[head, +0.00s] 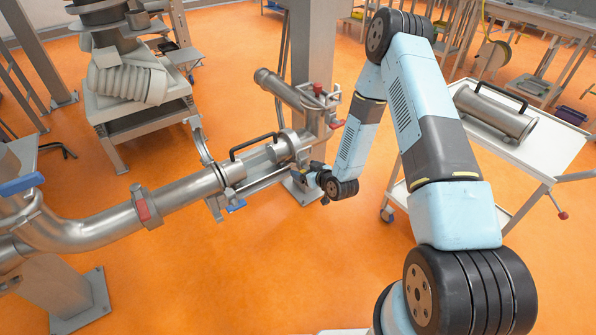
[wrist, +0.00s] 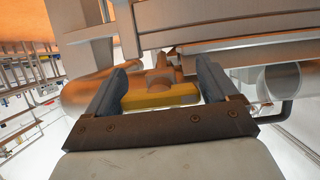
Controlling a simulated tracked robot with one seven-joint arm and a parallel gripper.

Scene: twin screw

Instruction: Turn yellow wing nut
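The yellow wing nut (wrist: 160,97) shows in the wrist view as a wide yellow bar, with a brownish round part behind it. My gripper (wrist: 165,72) is open, with one dark finger on either side of the wing nut. The nut's ends lie close to the inner faces of the fingers; I cannot tell whether they touch. In the head view my gripper (head: 316,176) is at the right end of the pipe assembly (head: 262,160), and the wing nut cannot be made out there.
A steel pipe (head: 185,194) runs left from the assembly, with a black handle (head: 253,147) above it and a blue lever (head: 236,206) below. A grey post (head: 312,45) stands behind. A white cart (head: 548,146) carrying a steel cylinder (head: 495,112) is at the right. The orange floor in front is clear.

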